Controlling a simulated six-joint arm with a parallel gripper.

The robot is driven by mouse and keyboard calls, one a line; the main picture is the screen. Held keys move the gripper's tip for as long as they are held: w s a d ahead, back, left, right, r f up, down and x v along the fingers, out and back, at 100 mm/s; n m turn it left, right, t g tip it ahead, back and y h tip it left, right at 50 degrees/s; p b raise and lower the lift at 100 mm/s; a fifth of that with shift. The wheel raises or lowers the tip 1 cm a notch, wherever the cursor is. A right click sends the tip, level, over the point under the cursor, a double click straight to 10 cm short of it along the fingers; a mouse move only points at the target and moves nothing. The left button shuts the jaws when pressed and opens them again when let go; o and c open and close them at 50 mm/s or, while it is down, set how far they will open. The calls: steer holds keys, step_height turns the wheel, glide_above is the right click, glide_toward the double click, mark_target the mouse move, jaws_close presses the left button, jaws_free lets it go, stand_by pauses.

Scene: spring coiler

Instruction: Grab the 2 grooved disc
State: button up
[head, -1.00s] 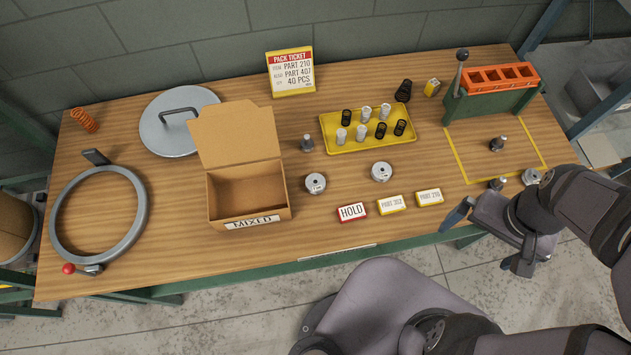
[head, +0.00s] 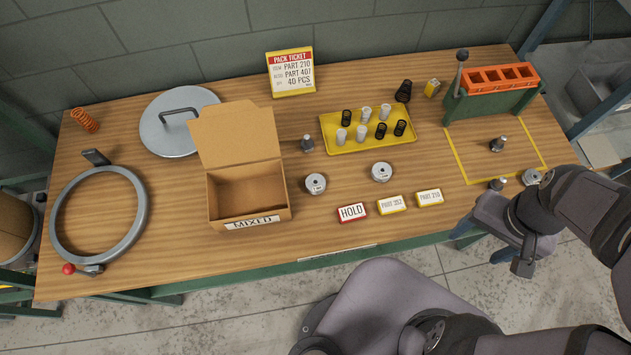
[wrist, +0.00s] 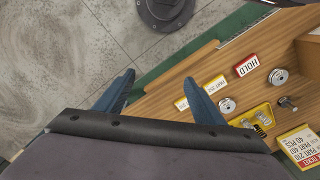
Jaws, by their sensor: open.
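Metal grooved discs lie on the wooden bench. One (head: 315,183) is right of the cardboard box, and a second (head: 381,172) is below the yellow tray. A third similar disc (head: 531,177) sits at the right end, partly hidden by my arm. Small marks on the discs are too small to read. My gripper (head: 492,244) is open and empty at the bench's front right edge, apart from all discs. In the wrist view my gripper (wrist: 159,80) shows two spread blue fingers, with two discs, one (wrist: 278,77) and another (wrist: 227,105), to the right.
The box (head: 252,222) marked MIXED is open. HOLD (head: 352,212) and part labels (head: 391,205) lie in front of the discs. The yellow tray (head: 345,148) holds several springs. A green fixture (head: 488,105) is at back right.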

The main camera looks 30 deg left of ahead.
steer(key=w+a+f+m+g+y+b, duration=0.2)
steer(key=w+a+f, duration=0.1)
steer(key=a, duration=0.4)
steer(key=w+a+f+m+g+y+b, duration=0.2)
steer(key=w+a+f+g, duration=0.15)
steer(key=a, duration=0.35)
steer(key=m+g+y+b, duration=0.4)
steer(key=g, duration=0.1)
glide_toward(321, 180)
steer(key=shift+s+a+f+t, duration=0.1)
steer(key=shift+s+f+t, duration=0.15)
steer(key=shift+s+f, duration=0.35)
steer(key=shift+s+a+f+y, duration=0.15)
steer(key=shift+a+y, duration=0.25)
steer(key=shift+a, duration=0.2)
steer(key=shift+s+a+p, duration=0.3)
steer(key=shift+s+a, duration=0.05)
steer(key=shift+s, duration=0.2)
steer(key=shift+s+a+f, duration=0.25)
steer(key=shift+f, duration=0.05)
steer(key=shift+s+a+p, duration=0.2)
steer(key=shift+s+p, duration=0.3)
steer(key=shift+p, duration=0.25)
steer(key=p+x, duration=0.2)
steer(key=x, duration=0.1)
steer(key=shift+s+d, duration=0.1)
steer(key=shift+d, duration=0.05)
steer(key=shift+s+a+f, duration=0.35)
steer(key=shift+c, duration=0.3)
